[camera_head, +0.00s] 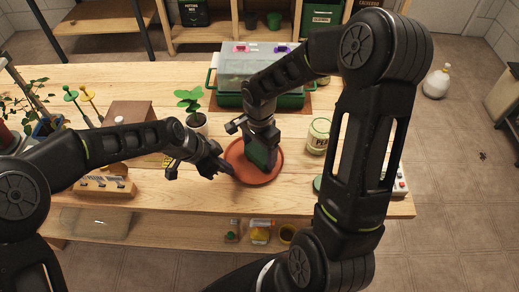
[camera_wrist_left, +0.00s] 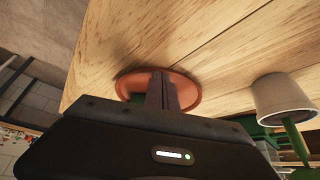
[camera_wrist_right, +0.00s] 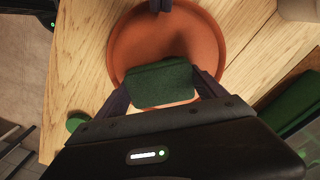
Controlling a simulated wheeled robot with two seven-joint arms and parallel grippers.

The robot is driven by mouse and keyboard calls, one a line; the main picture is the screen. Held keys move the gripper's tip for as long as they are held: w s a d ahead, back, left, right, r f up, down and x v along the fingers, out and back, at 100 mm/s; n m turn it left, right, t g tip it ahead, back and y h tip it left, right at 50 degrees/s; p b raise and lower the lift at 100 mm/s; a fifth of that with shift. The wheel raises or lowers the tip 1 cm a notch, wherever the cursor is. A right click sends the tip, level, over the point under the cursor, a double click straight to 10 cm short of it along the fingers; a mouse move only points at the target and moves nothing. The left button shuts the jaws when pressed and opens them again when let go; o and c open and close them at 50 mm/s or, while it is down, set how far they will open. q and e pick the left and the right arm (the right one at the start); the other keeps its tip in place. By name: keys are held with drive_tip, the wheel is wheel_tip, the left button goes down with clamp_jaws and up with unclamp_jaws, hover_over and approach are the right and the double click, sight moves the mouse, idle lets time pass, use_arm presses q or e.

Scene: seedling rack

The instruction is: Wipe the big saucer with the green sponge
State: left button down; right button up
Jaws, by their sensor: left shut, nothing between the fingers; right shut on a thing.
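The big saucer (camera_head: 275,177) is a round terracotta dish on the wooden table, and it also shows in the right wrist view (camera_wrist_right: 213,45). A darker patch shows on its surface in the right wrist view. The green sponge (camera_wrist_right: 160,84) is between the fingers of my right gripper (camera_wrist_right: 165,88), which is shut on it, over the saucer. In the head view the sponge (camera_head: 257,157) hangs below that gripper; I cannot tell if it touches the dish. My left gripper (camera_head: 231,172) is shut and empty, its fingertips at the saucer's left rim. The saucer (camera_wrist_left: 190,88) lies beyond these fingers in the left wrist view.
A potted seedling (camera_head: 195,122) stands behind the saucer on the left. A lidded green propagator box (camera_head: 228,75) stands at the back. A labelled jar (camera_head: 318,135) is to the right. A wooden block with labels (camera_head: 105,188) is at the left. The table's front edge is near.

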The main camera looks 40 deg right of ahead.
sight(248, 151)
drive_tip(key=shift+f, duration=0.35)
drive_tip(key=shift+w+a, duration=0.55)
drive_tip(key=shift+a, duration=0.2)
drive_tip(key=shift+w+a, duration=0.5)
drive_tip(key=shift+a, duration=0.25)
use_arm(q)
drive_tip(key=shift+s, duration=0.1)
use_arm(e)
drive_tip(key=shift+s+f, duration=0.1)
drive_tip(key=shift+d, duration=0.15)
drive_tip(key=shift+s+d, duration=1.1)
drive_tip(key=shift+d, duration=0.25)
drive_tip(key=shift+w, duration=0.1)
